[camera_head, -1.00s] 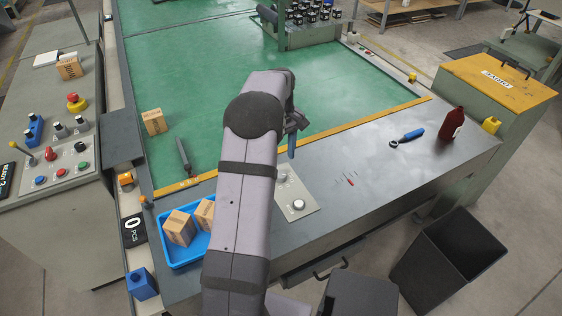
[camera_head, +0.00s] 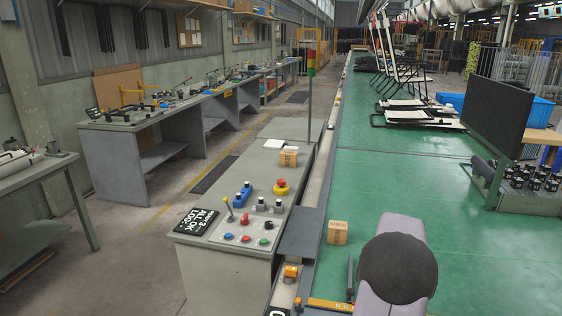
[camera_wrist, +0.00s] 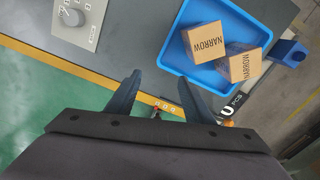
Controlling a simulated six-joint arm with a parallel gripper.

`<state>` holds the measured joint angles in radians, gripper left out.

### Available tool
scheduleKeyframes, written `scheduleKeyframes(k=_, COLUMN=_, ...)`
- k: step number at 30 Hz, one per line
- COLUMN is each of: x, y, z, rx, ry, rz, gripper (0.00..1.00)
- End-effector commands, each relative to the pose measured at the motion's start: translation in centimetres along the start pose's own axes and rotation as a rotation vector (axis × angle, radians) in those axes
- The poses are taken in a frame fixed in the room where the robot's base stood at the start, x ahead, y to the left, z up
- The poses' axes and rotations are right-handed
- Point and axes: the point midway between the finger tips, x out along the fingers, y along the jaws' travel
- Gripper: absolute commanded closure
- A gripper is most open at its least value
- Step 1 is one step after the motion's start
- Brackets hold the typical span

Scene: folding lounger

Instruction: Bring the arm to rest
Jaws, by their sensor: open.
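My gripper (camera_wrist: 158,95) shows in the wrist view with its two dark fingers apart and nothing between them. It hangs over the edge of the grey table, near the yellow strip. In the head view only the rounded dark joint of my arm shows at the lower right; the gripper is out of that picture. Ahead of the fingers in the wrist view, a blue tray (camera_wrist: 168,52) holds two cardboard boxes marked NARROW, one box (camera_wrist: 205,42) beside the other box (camera_wrist: 242,64). The fingers are apart from the tray and boxes.
A cardboard box (camera_head: 337,232) stands on the green surface (camera_head: 370,150) beside my arm. A control console (camera_head: 240,215) with buttons and a small box (camera_head: 288,158) stands to the left. Folded loungers (camera_head: 415,110) sit farther back. A dark screen (camera_head: 499,115) stands at the right.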

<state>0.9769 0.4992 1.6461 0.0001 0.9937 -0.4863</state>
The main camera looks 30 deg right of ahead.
Motion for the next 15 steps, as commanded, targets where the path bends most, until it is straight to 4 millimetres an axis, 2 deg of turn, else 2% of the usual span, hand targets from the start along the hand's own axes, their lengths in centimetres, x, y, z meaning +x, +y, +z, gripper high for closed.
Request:
scheduleKeyframes(k=1, x=-0.6, y=-3.9, z=-0.1, rx=-0.049, ry=0.0, rz=0.0, gripper=0.53)
scheduleKeyframes(k=4, x=-1.1, y=-10.4, z=0.8, rx=-0.12, ry=0.001, rz=0.0, gripper=0.53)
scheduleKeyframes(k=6, x=-1.4, y=-14.6, z=2.1, rx=-0.17, ry=0.001, rz=0.0, gripper=0.53)
scheduleKeyframes(k=8, x=-1.5, y=-18.0, z=3.6, rx=-0.213, ry=0.002, rz=0.0, gripper=0.53)
scheduleKeyframes(k=9, x=-1.5, y=-20.0, z=4.7, rx=-0.241, ry=0.002, rz=0.0, gripper=0.53)
scheduleKeyframes(k=12, x=-1.5, y=-24.4, z=8.2, rx=-0.31, ry=0.002, rz=0.0, gripper=0.53)
scheduleKeyframes(k=15, x=-1.2, y=-27.6, z=11.8, rx=-0.372, ry=0.002, rz=-0.001, gripper=0.53)
